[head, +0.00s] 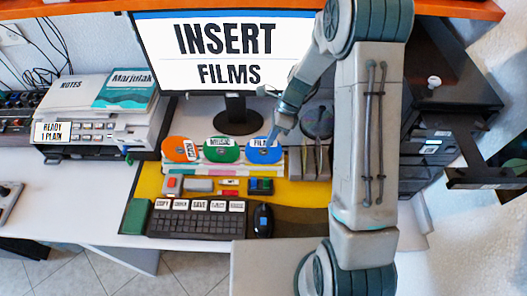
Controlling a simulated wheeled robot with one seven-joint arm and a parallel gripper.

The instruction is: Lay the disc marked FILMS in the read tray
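The blue disc marked FILMS (262,154) stands at the right end of a row of three discs behind the keyboard, partly hidden by my gripper. A green disc marked MUSIC (221,152) and an orange disc (177,149) stand to its left. My gripper (272,143) is at the upper right edge of the blue disc, seemingly touching or very close to it. Its fingers are too small and covered to show whether they are open or shut. I cannot pick out the read tray for certain. The monitor (290,89) reads INSERT FILMS.
A keyboard (196,224) and a dark mouse (263,221) lie in front of the discs. A printer (100,134) with books on top stands at left, and dark stacked units (440,90) stand at right.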

